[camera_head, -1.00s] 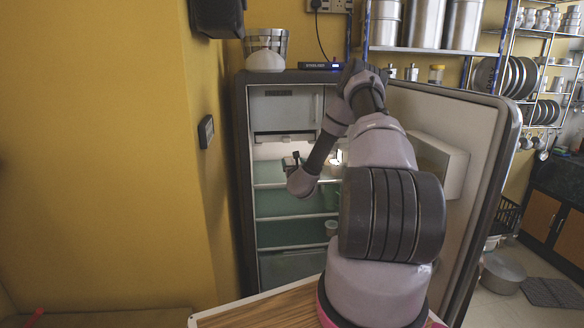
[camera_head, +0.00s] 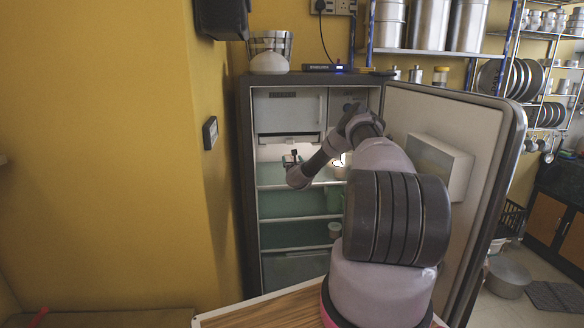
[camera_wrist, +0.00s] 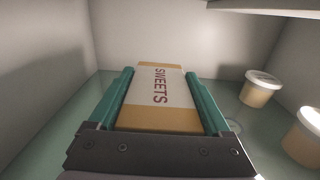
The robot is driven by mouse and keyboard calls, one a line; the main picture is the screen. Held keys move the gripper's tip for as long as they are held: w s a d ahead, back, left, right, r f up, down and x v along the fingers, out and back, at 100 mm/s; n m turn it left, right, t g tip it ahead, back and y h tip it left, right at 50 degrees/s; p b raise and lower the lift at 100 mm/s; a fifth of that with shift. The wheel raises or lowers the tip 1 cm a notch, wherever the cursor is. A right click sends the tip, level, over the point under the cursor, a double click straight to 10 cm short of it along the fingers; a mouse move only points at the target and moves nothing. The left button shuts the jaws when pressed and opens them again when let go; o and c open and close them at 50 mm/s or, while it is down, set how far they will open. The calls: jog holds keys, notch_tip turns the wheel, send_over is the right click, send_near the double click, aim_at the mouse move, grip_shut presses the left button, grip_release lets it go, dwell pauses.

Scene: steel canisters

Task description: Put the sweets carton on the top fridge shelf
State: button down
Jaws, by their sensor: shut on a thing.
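The sweets carton (camera_wrist: 160,95) is white and yellow with red "SWEETS" lettering. In the wrist view it sits between the two teal fingers of my gripper (camera_wrist: 158,82), which is shut on it. The top fridge shelf (camera_wrist: 225,118) is a pale green surface below and around the carton. I cannot tell whether the carton touches it. In the head view my gripper (camera_head: 290,160) is small, inside the open fridge (camera_head: 247,200) at the top shelf's level; the carton is hard to make out there.
Two lidded tubs stand to the right on the shelf, one farther back (camera_wrist: 261,88) and one nearer (camera_wrist: 303,137). Shelf room left of the carton looks clear. The freezer box (camera_head: 288,112) hangs above. The fridge door (camera_head: 480,140) stands open at right.

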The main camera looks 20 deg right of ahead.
notch_tip(320, 180, down, 3)
jog(key=shift+r, duration=0.1)
jog(key=shift+w+d+f, duration=0.1)
jog(key=shift+w+f, duration=0.1)
jog(key=shift+f, duration=0.05)
jog(key=shift+f, duration=0.15)
grip_release()
jog(key=shift+s, duration=0.1)
jog(key=v, duration=1.2)
